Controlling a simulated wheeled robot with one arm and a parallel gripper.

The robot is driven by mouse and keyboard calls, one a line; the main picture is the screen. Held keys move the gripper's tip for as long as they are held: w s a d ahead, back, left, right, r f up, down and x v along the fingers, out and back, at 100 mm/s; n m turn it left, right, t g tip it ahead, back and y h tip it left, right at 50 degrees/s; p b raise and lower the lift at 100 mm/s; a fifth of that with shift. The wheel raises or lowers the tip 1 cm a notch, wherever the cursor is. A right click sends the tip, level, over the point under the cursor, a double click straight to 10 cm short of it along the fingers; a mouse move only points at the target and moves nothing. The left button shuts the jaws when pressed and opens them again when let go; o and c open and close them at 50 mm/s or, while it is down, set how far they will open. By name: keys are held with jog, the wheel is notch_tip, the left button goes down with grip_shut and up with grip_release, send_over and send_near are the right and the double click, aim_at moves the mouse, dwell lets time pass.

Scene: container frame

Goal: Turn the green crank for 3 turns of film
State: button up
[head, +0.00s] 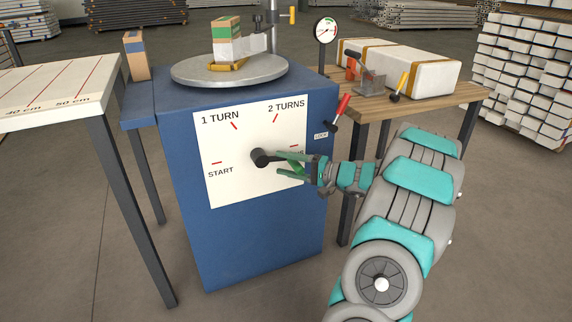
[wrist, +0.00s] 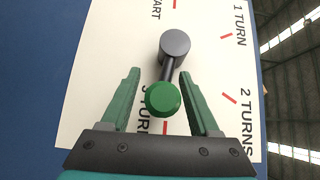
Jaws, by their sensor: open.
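The crank has a dark grey hub (head: 262,158) on a white dial plate (head: 235,190) on the front of a blue cabinet. In the wrist view the crank's arm runs from the hub (wrist: 175,45) to a round green knob (wrist: 163,98). The knob lies near the red mark of the 3 TURNS label and partly covers its text. My gripper (head: 279,163) is open, with its green fingers on either side of the knob in the wrist view (wrist: 160,75). Gaps show between fingers and knob. In the head view the fingers hide most of the crank's arm and knob.
A red-handled lever (head: 340,108) marked LOCK is at the right side. A wooden table (head: 430,100) stands right, a white measuring table (head: 60,85) left.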

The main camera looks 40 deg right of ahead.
jog(key=shift+f, duration=0.1)
grip_shut()
dwell(0.4)
jog(key=shift+a+f, duration=0.1)
jog(key=shift+f, duration=0.1)
dwell(0.7)
